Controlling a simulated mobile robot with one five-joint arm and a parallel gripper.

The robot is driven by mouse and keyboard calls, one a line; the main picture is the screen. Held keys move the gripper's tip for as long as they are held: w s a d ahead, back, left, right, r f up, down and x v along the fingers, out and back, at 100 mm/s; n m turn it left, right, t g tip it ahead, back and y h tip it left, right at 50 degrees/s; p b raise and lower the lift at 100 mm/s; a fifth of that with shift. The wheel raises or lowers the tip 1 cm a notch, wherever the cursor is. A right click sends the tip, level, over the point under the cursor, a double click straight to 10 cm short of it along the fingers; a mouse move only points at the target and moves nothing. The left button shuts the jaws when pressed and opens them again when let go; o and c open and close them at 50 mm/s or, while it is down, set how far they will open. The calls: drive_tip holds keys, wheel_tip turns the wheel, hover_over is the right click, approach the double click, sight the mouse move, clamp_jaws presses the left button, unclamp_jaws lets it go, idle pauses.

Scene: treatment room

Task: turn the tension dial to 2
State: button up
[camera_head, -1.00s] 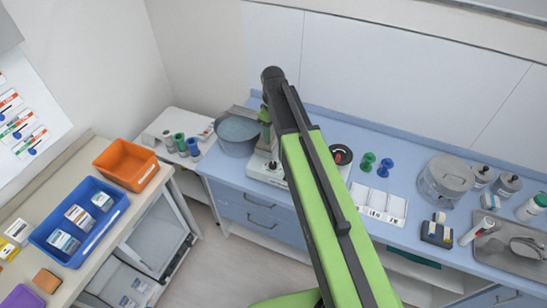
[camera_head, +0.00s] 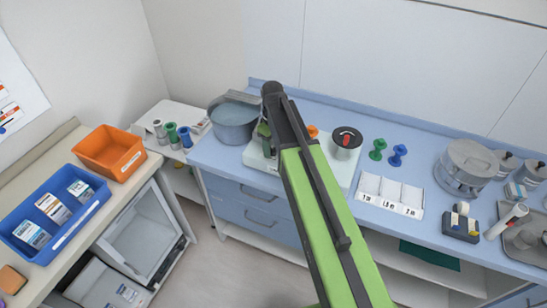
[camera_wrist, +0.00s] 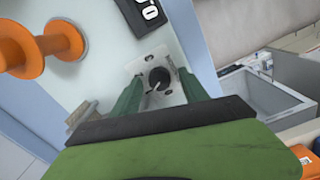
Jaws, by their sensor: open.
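The tension dial (camera_wrist: 160,78) is a round black knob with a white pointer line, on a light square plate with dark dots, in the wrist view. My gripper (camera_wrist: 161,82) is open, with one green finger on each side of the dial in the picture; I cannot tell whether they touch it. The dial's pointer slants toward the lower left; no number beside it is readable. A black display (camera_wrist: 144,12) with white digits sits above the dial, partly cut off. In the head view my gripper (camera_head: 265,140) is over the white machine (camera_head: 254,159), and my arm hides the dial.
An orange spool (camera_wrist: 40,46) stands left of the dial. A grey pot (camera_head: 233,122) stands close on the left. Green and blue spools (camera_head: 397,155) and labelled white bins (camera_head: 390,191) are to the right.

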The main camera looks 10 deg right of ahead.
drive_tip(key=shift+f, duration=0.3)
drive_tip(key=shift+c, duration=0.4)
clamp_jaws()
drive_tip(key=shift+d, duration=0.15)
drive_tip(key=shift+m, duration=0.4)
drive_tip(key=m, duration=1)
drive_tip(key=shift+m, duration=0.4)
